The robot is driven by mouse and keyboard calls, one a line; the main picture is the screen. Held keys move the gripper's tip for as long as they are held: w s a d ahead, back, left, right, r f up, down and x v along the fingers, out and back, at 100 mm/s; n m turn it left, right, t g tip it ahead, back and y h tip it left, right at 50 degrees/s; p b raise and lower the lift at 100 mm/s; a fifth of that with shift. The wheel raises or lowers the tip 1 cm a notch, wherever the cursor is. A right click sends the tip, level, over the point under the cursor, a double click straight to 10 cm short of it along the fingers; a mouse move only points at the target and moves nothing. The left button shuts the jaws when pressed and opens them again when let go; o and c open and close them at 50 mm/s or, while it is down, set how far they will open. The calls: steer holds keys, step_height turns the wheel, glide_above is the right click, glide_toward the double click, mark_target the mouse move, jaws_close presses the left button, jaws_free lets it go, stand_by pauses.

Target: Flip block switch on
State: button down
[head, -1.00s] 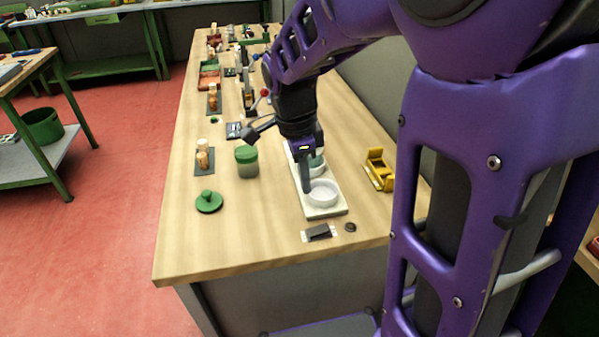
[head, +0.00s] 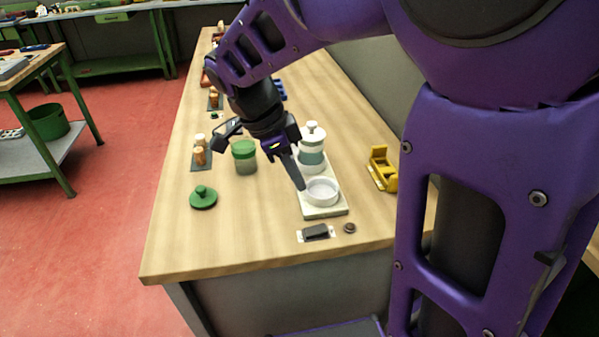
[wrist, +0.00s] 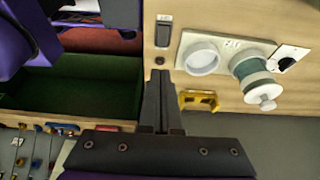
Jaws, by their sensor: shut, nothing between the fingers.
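The block switch appears to be the dark block on a small white plate (head: 316,232) near the front edge of the wooden table. It also shows at the top of the wrist view (wrist: 163,31), its tilt too small to tell. My gripper (head: 300,186) is shut and empty, its fingers slanting down by the left rim of a white dish in the head view, behind the switch. In the wrist view my closed fingers (wrist: 159,74) point up the picture toward the switch, with a gap between. Contact with the dish cannot be told.
A pale board (head: 323,211) carries the white dish (head: 322,192) and a white-and-green jar (head: 311,152). A brown disc (head: 349,228) lies right of the switch. A yellow holder (head: 381,170), green-lidded jar (head: 244,160) and green lid (head: 203,198) stand around. The front left tabletop is clear.

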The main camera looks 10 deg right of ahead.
steer(key=shift+f, duration=0.1)
steer(key=b, duration=0.2)
glide_toward(313, 233)
steer(key=d+f, duration=0.4)
steer(key=shift+w+d+f, duration=0.1)
steer(key=shift+w+f, duration=0.05)
steer(key=shift+f, duration=0.15)
steer(key=shift+d+f, duration=0.15)
steer(key=shift+f, duration=0.4)
steer(key=shift+d+f+y, duration=0.3)
steer(key=shift+f+y, duration=0.1)
steer(key=shift+y, duration=0.1)
steer(key=shift+a, duration=0.25)
steer(key=shift+a+f, duration=0.1)
steer(key=shift+a, duration=0.1)
steer(key=shift+a+b, duration=0.5)
steer(key=shift+a, duration=0.15)
